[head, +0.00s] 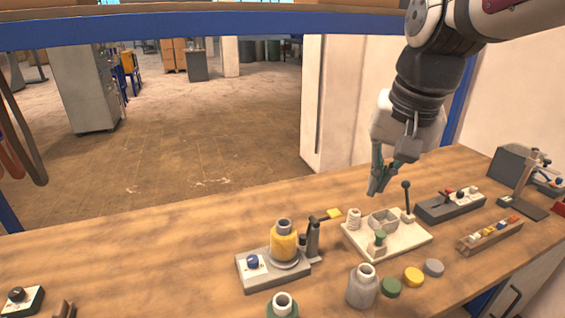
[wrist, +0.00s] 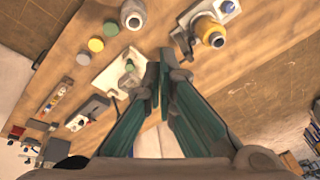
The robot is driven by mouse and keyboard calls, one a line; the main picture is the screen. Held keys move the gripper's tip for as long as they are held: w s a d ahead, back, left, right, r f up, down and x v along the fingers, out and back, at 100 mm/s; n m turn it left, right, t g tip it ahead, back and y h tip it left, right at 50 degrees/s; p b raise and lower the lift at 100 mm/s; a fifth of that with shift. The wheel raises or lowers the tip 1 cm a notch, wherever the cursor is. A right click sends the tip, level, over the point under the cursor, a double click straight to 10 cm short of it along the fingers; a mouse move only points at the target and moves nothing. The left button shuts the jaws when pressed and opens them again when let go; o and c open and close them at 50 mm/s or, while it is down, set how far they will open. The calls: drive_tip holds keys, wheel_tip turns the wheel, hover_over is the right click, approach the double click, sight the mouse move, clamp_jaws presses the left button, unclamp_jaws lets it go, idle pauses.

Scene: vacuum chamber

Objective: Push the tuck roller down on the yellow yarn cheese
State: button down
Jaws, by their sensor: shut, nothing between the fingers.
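The yellow yarn cheese (head: 284,244) stands upright on a grey base unit (head: 275,276) with a blue knob, left of my gripper. The cheese also shows at the top of the wrist view (wrist: 207,27). What looks like the tuck roller's dark lever arm (head: 313,239) stands on a post just right of the cheese, with a yellow tab (head: 334,214) sticking out to the right at its top. The roller itself is too small to make out.
A grey jar (head: 363,287) and green, yellow and grey discs lie in front. A rack of small coloured pieces (head: 490,234) is at right. The left bench is mostly clear.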

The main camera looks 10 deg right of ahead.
drive_tip(key=w+d+f+m+g, duration=0.15)
drive_tip(key=w+f+m, duration=0.3)
drive_tip(key=w, duration=0.75)
drive_tip(key=m+g+b, duration=0.2)
drive_tip(key=m, duration=0.2)
approach(336, 212)
drive_tip(key=shift+w+d+r+y, duration=0.15)
drive_tip(key=shift+d+y, duration=0.2)
drive_tip(key=shift+y, duration=0.05)
drive_tip(key=shift+a+f, duration=0.15)
drive_tip(key=shift+f, duration=1.55)
drive_tip(key=shift+a+f, duration=0.15)
drive_tip(key=shift+f, duration=1.6)
drive_tip(key=shift+f, duration=0.1)
